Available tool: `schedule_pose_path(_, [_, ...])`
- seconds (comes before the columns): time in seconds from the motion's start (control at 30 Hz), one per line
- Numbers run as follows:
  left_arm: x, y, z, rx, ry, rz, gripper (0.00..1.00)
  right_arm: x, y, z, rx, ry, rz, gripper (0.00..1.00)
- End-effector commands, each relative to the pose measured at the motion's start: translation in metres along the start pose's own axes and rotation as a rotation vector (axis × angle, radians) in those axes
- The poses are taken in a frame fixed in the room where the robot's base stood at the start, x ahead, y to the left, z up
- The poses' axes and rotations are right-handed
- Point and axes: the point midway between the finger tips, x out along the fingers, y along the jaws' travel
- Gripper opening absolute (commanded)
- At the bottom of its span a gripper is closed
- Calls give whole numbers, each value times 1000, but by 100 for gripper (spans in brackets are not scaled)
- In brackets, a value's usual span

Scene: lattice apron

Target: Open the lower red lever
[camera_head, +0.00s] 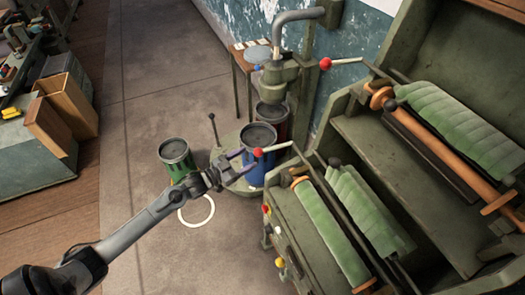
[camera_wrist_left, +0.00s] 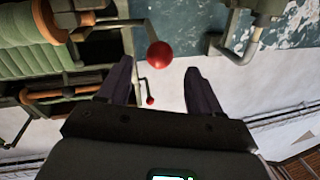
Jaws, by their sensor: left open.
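The lower red lever (camera_head: 258,152) has a red ball on a pale rod at the corner of the green machine. A second, higher red lever (camera_head: 325,63) sticks out farther back. My left gripper (camera_head: 238,164) is open just left of the lower ball. In the left wrist view, a large red ball (camera_wrist_left: 160,54) appears between the tips of my open fingers (camera_wrist_left: 159,66), apparently just beyond them; contact cannot be told. A smaller, farther red ball (camera_wrist_left: 150,100) shows between the fingers. My right gripper is not in view.
A blue can (camera_head: 258,170) stands under the lower lever, and a green can (camera_head: 176,155) stands to its left. The green machine (camera_head: 300,235) with rollers fills the right. A small wooden table (camera_head: 240,62) stands behind.

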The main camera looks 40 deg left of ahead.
Motion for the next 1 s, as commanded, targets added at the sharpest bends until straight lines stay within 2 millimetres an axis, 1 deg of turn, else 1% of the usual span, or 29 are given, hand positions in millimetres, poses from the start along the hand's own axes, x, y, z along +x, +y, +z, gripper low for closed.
schedule_pose_path(0.03, [9,0,0,-1,3,-1,64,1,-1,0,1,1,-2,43])
schedule_pose_path(0.1, [21,0,0,-1,3,-1,64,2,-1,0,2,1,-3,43])
schedule_pose_path(0.3, [51,0,0,0,2,-2,64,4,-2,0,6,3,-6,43])
schedule_pose_path(0.5, [72,0,0,-1,0,-2,64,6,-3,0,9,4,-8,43])
schedule_pose_path(0.7, [81,1,0,-1,-1,0,64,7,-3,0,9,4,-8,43])
schedule_pose_path(0.97, [82,1,0,0,-1,0,64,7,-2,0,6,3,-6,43])
schedule_pose_path(1.0, [82,1,0,0,-1,0,63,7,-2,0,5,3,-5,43])
